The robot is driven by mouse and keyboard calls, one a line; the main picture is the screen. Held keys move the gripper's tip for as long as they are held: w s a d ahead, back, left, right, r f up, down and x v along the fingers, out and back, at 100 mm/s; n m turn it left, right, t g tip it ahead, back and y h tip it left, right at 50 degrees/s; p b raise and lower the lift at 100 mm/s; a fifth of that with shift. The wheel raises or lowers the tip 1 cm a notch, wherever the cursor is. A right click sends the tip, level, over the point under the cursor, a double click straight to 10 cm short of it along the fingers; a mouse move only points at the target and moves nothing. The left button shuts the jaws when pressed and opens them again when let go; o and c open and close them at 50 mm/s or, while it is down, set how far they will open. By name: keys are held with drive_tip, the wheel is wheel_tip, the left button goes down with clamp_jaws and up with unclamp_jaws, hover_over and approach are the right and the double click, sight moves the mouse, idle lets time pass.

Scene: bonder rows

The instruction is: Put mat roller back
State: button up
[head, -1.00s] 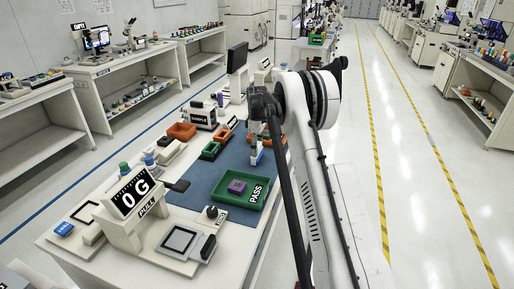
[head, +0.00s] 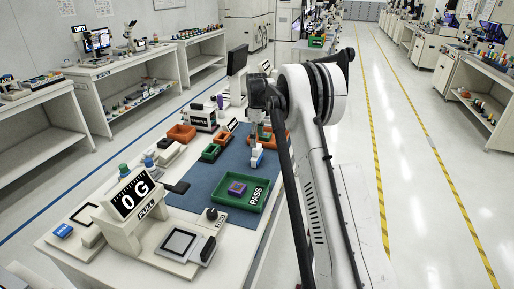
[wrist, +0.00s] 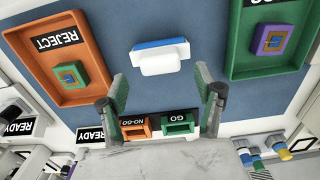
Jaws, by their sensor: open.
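The mat roller (head: 257,157), a white body with a blue strip, is on the blue mat (head: 206,183) near its right edge. In the wrist view the roller (wrist: 160,59) lies beyond my open fingertips, roughly centred between them, with blue mat visible around it. My gripper (wrist: 166,88) is open and nothing is between its fingers. In the head view my gripper (head: 260,133) is just above the roller, partly hidden by my arm. I see no contact between finger and roller.
A green PASS tray (head: 233,205) holds a purple block. An orange REJECT tray (wrist: 98,48) holding a green block lies on the roller's other side. Small orange NO-GO (wrist: 136,132) and green GO (wrist: 180,128) bins line the mat edge. The mat's middle is clear.

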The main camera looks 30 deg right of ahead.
wheel_tip(320, 180, up, 5)
drive_tip(key=shift+r, duration=0.2)
drive_tip(key=s+a+r+m+t, duration=0.2)
drive_tip(key=s+a+r, duration=0.65)
drive_tip(key=s, duration=0.25)
drive_tip(key=s+a+r+m+t, duration=0.2)
drive_tip(key=s+a+r, duration=0.5)
drive_tip(key=s+r, duration=0.3)
drive_tip(key=s+a+f+m+t, duration=0.1)
drive_tip(key=s+a+f, duration=0.2)
drive_tip(key=s, duration=0.6)
drive_tip(key=s+a+f+m+t, duration=0.1)
drive_tip(key=s+a+f+m, duration=0.1)
drive_tip(key=s, duration=0.6)
drive_tip(key=s+a+f+m+t, duration=0.1)
drive_tip(key=s+a+f, duration=0.2)
drive_tip(key=s, duration=0.6)
drive_tip(key=shift+s+a+f+m, duration=0.3)
drive_tip(key=shift+a+f+m, duration=0.1)
drive_tip(key=shift+f, duration=0.5)
